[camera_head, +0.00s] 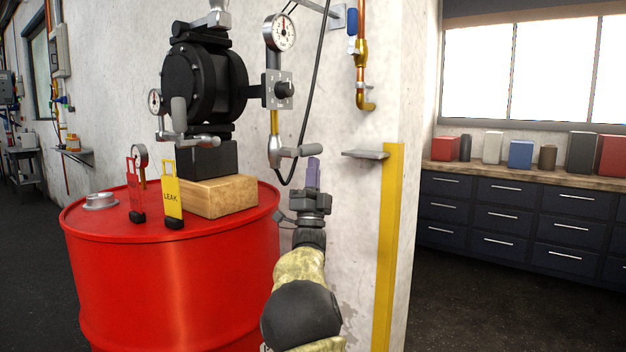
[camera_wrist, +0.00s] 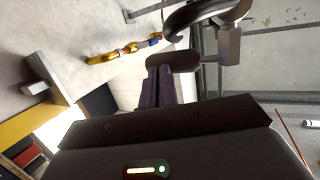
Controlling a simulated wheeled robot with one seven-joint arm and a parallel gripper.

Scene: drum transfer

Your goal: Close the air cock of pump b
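A black pump (camera_head: 205,85) stands on a wooden block on the red drum; no pump letter is readable. On its right, below a gauge and a brass-coloured pipe, hangs a cock with a grey lever (camera_head: 298,151), which points right. I take this as the air cock. In the wrist view, the purple fingers (camera_wrist: 163,88) are close together and look shut. A rounded grey-brown grip (camera_wrist: 173,61), likely the lever's, shows just past the fingertips. Whether they touch is unclear.
The red drum (camera_head: 175,270) is left of my arm, with a yellow LEAK tag (camera_head: 172,195) and a red tag (camera_head: 134,190) on top. A small wall shelf (camera_head: 366,154) and yellow corner strip (camera_head: 388,250) are close on the right. A black hose (camera_head: 316,85) hangs behind the lever.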

